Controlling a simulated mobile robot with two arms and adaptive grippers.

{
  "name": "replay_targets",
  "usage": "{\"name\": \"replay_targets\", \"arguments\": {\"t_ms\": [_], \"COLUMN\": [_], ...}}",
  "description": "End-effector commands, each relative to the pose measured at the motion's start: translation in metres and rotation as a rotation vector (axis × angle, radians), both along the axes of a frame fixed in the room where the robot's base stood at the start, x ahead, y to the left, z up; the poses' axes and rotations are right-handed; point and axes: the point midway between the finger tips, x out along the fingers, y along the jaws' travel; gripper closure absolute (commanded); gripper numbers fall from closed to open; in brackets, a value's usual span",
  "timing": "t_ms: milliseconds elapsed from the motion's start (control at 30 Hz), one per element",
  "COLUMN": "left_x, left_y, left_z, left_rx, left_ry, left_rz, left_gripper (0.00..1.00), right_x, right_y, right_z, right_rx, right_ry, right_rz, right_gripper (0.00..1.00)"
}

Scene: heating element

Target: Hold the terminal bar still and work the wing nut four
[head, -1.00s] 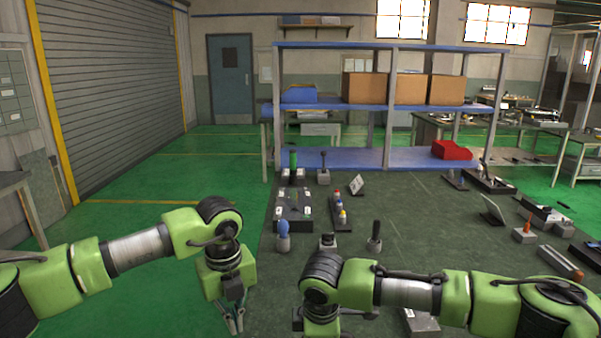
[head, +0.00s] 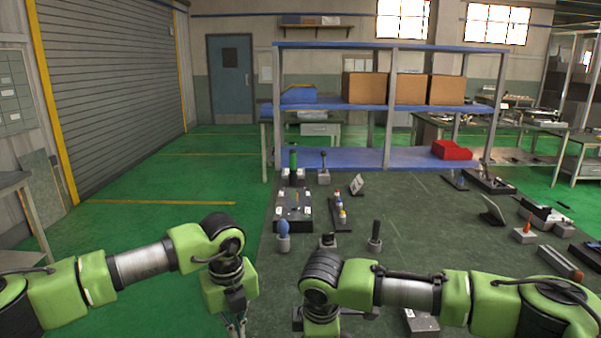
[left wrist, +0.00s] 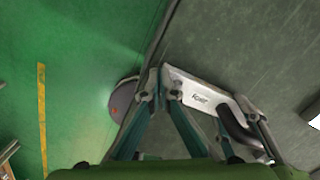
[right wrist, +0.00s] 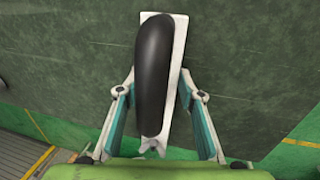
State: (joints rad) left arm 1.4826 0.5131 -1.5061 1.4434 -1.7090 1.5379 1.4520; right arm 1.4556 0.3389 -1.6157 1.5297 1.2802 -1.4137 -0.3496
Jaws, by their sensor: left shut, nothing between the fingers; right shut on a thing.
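My left gripper (left wrist: 158,93) is shut and empty near the table's left edge; in the head view its fingers (head: 236,328) show low in the picture. My right gripper (right wrist: 160,94) is shut on a pale flat bar with a long black rounded part (right wrist: 154,62) on it. Its fingertips lie on either side of this piece, above the table. The left wrist view shows a pale lettered plate (left wrist: 192,92) and a black curved part just right of the left fingers. I cannot make out the terminal bar or any wing nut.
The dark table (head: 430,245) carries a small board (head: 292,222) at the left, several upright handled tools such as a blue one (head: 283,232), and a small bottle rack (head: 340,212). A blue shelf (head: 330,158) stands behind. Green floor lies left of the table.

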Motion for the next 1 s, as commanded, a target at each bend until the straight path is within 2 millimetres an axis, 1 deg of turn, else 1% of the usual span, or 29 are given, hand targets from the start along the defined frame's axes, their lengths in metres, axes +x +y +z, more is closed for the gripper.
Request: {"name": "replay_targets", "arguments": {"t_ms": [33,1000], "left_x": [-0.0004,-0.0061], "left_y": [-0.0007,-0.0085], "left_z": [-0.0006,-0.0011], "left_rx": [0.0,0.0], "left_ry": [0.0,0.0], "left_rz": [-0.001,-0.001], "left_gripper": [1.0,1.0], "right_x": [-0.0013,-0.0012], "right_y": [-0.0012,-0.0013], "right_z": [-0.0037,-0.0037], "right_rx": [-0.003,-0.004], "right_ry": [0.005,0.004], "right_rz": [-0.001,0.0], "right_gripper": [1.0,1.0]}}
